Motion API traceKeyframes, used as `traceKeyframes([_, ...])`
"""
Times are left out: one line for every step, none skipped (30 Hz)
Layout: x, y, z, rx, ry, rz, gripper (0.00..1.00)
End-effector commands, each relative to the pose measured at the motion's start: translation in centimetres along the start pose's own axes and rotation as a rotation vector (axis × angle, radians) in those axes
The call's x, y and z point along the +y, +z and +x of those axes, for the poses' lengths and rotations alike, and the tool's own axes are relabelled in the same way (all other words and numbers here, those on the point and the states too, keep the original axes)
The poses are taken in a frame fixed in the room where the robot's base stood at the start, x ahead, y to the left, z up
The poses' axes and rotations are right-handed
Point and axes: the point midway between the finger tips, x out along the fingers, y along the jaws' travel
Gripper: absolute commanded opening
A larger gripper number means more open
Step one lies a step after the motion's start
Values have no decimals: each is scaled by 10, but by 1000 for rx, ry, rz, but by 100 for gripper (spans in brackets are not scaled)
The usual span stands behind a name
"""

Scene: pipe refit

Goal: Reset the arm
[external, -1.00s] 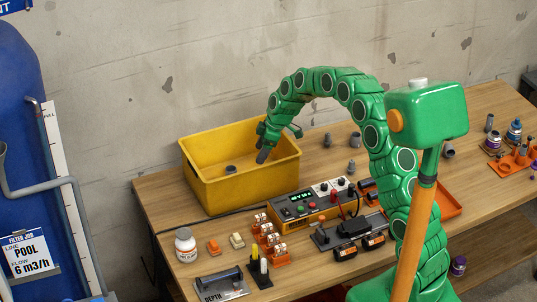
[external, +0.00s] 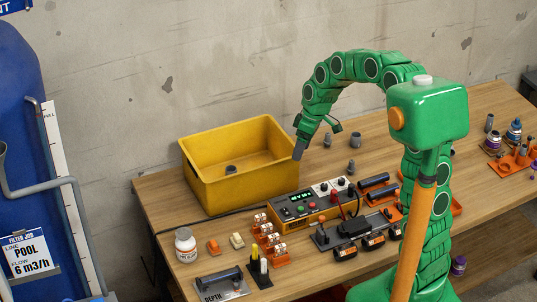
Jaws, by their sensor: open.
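My green segmented arm (external: 352,66) arches over the workbench in the external view. My gripper (external: 318,138) points down just right of the yellow bin (external: 213,194), above the bench top. Its jaws are apart, with one grey finger near the bin's right corner and the other to the right. I see nothing held between them. A small grey fitting (external: 231,170) lies inside the bin.
An orange control box (external: 305,208) stands in front of the gripper. Grey fittings (external: 356,140) stand to its right. The wall is behind.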

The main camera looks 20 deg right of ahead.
Motion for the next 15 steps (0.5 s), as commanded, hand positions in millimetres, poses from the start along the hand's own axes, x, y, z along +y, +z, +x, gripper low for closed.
traceKeyframes([-7,11,-8,-8,4,22,74])
traceKeyframes([-11,17,-12,-14,6,35,74])
traceKeyframes([-16,26,-17,-22,8,55,74])
traceKeyframes([-20,32,-19,-30,8,69,74])
traceKeyframes([-24,39,-21,-38,9,84,74])
traceKeyframes([-29,48,-25,-47,12,103,74])
traceKeyframes([-33,54,-29,-52,15,118,74])
traceKeyframes([-37,61,-32,-57,18,133,74])
traceKeyframes([-41,69,-36,-65,21,153,74])
traceKeyframes([-45,76,-38,-72,23,170,74])
traceKeyframes([-49,84,-40,-79,25,185,74])
traceKeyframes([-55,93,-43,-88,28,206,74])
traceKeyframes([-59,100,-46,-95,31,221,74])
traceKeyframes([-63,107,-48,-102,34,238,74])
traceKeyframes([-68,116,-51,-111,38,259,74])
